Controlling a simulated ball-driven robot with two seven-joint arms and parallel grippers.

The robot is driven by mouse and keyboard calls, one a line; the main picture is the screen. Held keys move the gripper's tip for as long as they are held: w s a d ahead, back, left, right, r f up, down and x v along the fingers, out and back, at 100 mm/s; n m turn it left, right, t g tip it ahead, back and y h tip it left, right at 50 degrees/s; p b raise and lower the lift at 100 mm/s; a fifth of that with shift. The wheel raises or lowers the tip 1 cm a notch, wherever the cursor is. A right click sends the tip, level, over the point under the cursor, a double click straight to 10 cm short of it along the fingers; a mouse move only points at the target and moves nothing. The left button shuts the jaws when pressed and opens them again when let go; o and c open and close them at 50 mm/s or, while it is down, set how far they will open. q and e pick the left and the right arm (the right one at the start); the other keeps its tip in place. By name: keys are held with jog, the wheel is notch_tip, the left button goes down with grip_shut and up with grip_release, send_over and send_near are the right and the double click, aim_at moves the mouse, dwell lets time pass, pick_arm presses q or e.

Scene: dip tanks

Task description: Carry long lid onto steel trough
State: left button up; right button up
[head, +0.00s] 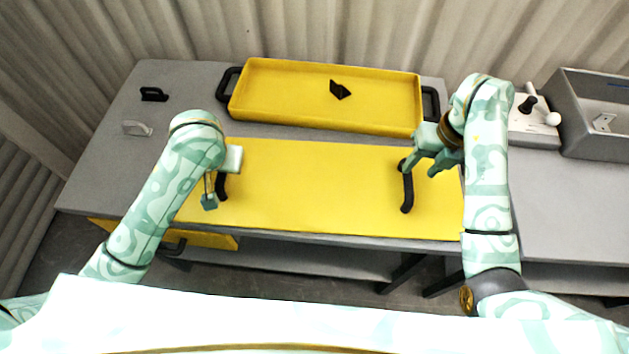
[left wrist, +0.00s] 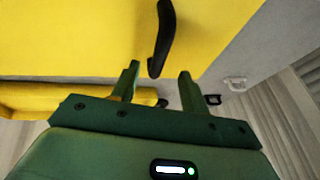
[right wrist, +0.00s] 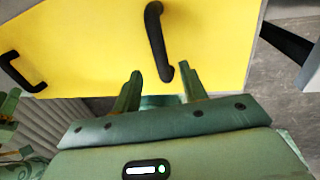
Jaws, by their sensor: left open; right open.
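The long lid (head: 310,190) is a flat yellow panel lying along the front of the grey table. It has a black bar handle near each end, the left one (head: 222,187) and the right one (head: 407,190). My left gripper (head: 221,180) is open at the left handle, which shows between its fingers in the left wrist view (left wrist: 160,40). My right gripper (head: 420,167) is open by the far end of the right handle, which shows ahead of its fingers in the right wrist view (right wrist: 157,40). I cannot tell whether either touches. No trough is clearly steel; a grey metal box (head: 590,125) stands far right.
A shallow yellow tray (head: 300,118) with black end handles sits behind the lid, holding a small black piece (head: 340,90). A black handle (head: 153,94) and a light one (head: 137,128) are at left. A white lever unit (head: 530,125) stands right. Another yellow piece (head: 212,238) shows below.

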aim_at(410, 179)
pick_arm(q)
jog(key=x, duration=0.7)
jog(key=shift+w+f, duration=0.1)
pick_arm(e)
jog(key=f, duration=0.2)
jog(key=a+f, duration=0.1)
jog(key=f, duration=0.4)
jog(key=shift+a, duration=0.15)
pick_arm(q)
grip_shut()
pick_arm(e)
grip_shut()
